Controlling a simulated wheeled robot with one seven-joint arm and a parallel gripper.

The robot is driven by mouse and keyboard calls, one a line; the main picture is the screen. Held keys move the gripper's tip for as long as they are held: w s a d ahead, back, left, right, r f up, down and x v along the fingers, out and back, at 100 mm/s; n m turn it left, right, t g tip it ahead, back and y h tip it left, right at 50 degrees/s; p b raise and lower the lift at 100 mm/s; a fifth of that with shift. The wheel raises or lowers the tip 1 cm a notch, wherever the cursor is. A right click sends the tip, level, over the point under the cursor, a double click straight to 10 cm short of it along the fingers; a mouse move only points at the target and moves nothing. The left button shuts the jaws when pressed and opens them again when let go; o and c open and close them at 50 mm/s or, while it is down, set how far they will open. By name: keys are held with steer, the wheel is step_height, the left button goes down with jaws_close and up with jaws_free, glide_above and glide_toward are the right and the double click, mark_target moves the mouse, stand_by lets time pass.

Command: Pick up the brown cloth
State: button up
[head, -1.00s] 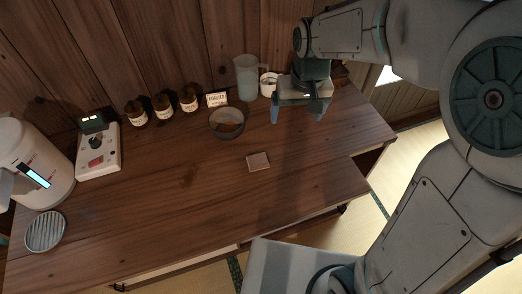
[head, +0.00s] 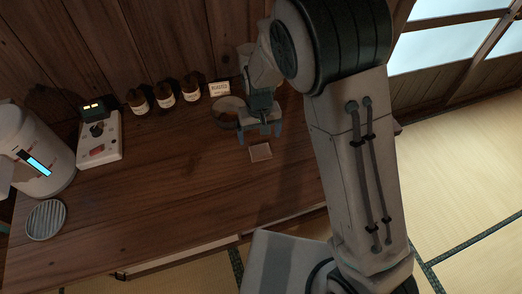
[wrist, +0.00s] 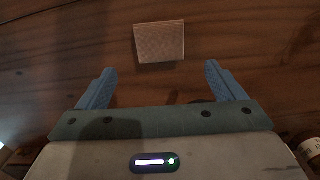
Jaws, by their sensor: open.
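The brown cloth (head: 261,152) is a small, flat, folded square on the wooden table. It also shows in the wrist view (wrist: 160,42), just beyond my fingertips and roughly centred between them. My gripper (head: 260,138) is open and empty, above the table at the far side of the cloth. In the wrist view its two blue fingers (wrist: 160,80) are spread wider than the cloth. They are apart from the cloth.
A dark bowl (head: 228,112) stands close behind my gripper, partly hidden by it. Several brown jars (head: 164,104) and a label card (head: 220,89) line the wall. A joystick box (head: 99,136), white kettle (head: 38,150) and striped round dish (head: 46,220) stand at left. The table's front middle is clear.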

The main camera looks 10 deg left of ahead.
mark_target(260, 150)
steer(key=f, duration=0.3)
steer(key=s+f+p, duration=0.1)
steer(key=shift+d+f, duration=0.25)
steer(key=shift+f, duration=0.5)
steer(key=c, duration=1.1)
